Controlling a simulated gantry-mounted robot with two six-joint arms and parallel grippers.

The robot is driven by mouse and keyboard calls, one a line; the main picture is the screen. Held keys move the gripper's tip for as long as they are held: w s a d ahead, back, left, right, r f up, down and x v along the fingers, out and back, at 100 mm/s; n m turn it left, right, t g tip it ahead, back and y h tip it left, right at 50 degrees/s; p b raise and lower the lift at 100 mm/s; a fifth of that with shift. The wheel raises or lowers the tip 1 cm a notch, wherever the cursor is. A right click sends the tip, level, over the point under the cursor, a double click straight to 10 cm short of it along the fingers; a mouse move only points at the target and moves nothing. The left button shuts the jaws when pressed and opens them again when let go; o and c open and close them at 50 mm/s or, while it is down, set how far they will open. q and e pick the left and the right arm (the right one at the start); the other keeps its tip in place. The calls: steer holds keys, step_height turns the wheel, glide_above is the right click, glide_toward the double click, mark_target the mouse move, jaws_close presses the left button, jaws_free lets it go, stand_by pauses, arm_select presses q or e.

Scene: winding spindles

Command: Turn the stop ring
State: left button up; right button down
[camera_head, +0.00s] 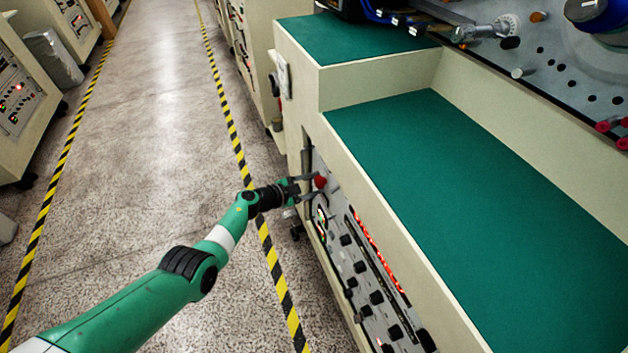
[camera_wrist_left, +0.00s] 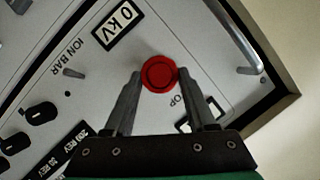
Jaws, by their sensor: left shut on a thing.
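The stop ring is a round red knob (camera_head: 320,182) on the grey control panel on the front of the cream machine. In the left wrist view the red knob (camera_wrist_left: 159,73) sits upper middle, with the letters "OP" printed just below and right of it. My left gripper (camera_head: 309,187) reaches the panel from the left, and in the wrist view its two fingers (camera_wrist_left: 158,82) are shut on the knob, one tip on each side. My right gripper is in neither view.
The control panel (camera_head: 348,262) carries several black knobs and red displays. A "0 kV" display (camera_wrist_left: 117,26) and a small ION BAR toggle (camera_wrist_left: 73,73) are near the knob. A green worktop (camera_head: 480,200) lies above the panel. The speckled floor aisle (camera_head: 165,130) is clear.

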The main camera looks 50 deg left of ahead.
arm_select(q)
steer(key=shift+d+f+m+t+y+b, duration=0.15)
steer(key=shift+m+t+y+b, duration=0.1)
steer(key=shift+m, duration=0.25)
steer(key=shift+a+f+m+t+y+b, duration=0.1)
steer(key=shift+m+t+y, duration=0.15)
steer(key=shift+m, duration=0.25)
steer(key=shift+s+d+f+m+t+y+b, duration=0.1)
steer(key=shift+m+t+y+b, duration=0.2)
steer(key=shift+m+b, duration=0.45)
steer(key=shift+m+t+b, duration=0.3)
steer(key=shift+m+b, duration=0.05)
steer(key=shift+m, duration=0.4)
steer(key=o, duration=1.4)
